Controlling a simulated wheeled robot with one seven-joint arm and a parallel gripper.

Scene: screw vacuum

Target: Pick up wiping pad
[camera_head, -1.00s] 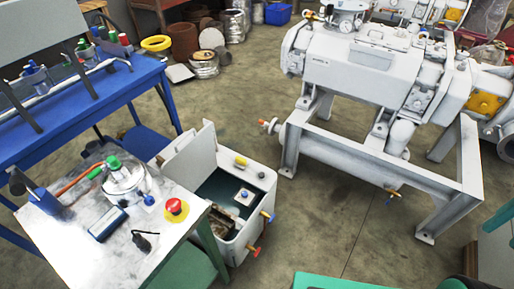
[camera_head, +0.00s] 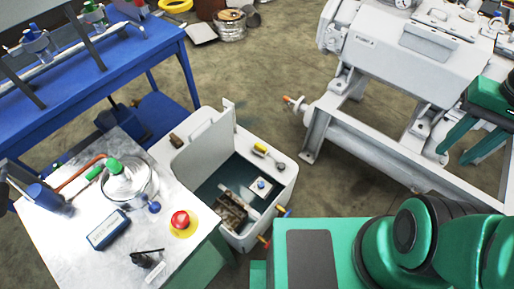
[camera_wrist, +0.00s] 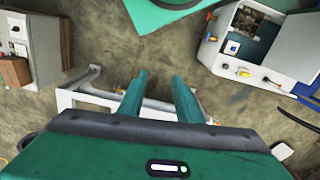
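No object is clearly recognisable as a wiping pad. A blue block with a pale top (camera_head: 108,229) lies on the metal-topped table (camera_head: 88,262) at the lower left of the head view; I cannot tell whether it is the pad. My gripper (camera_head: 454,156) is at the right edge of the head view, far from that table and in front of the grey machine. In the wrist view my gripper (camera_wrist: 161,76) points over the floor, its two green fingers apart with nothing between them. The blue block does not show clearly in the wrist view.
The table also holds a glass vessel (camera_head: 127,181), a red button on yellow (camera_head: 181,222) and a small black item (camera_head: 148,259). An open white tank (camera_head: 277,201) stands beside it. A blue bench (camera_head: 150,57) is behind. A grey machine (camera_head: 400,55) stands right.

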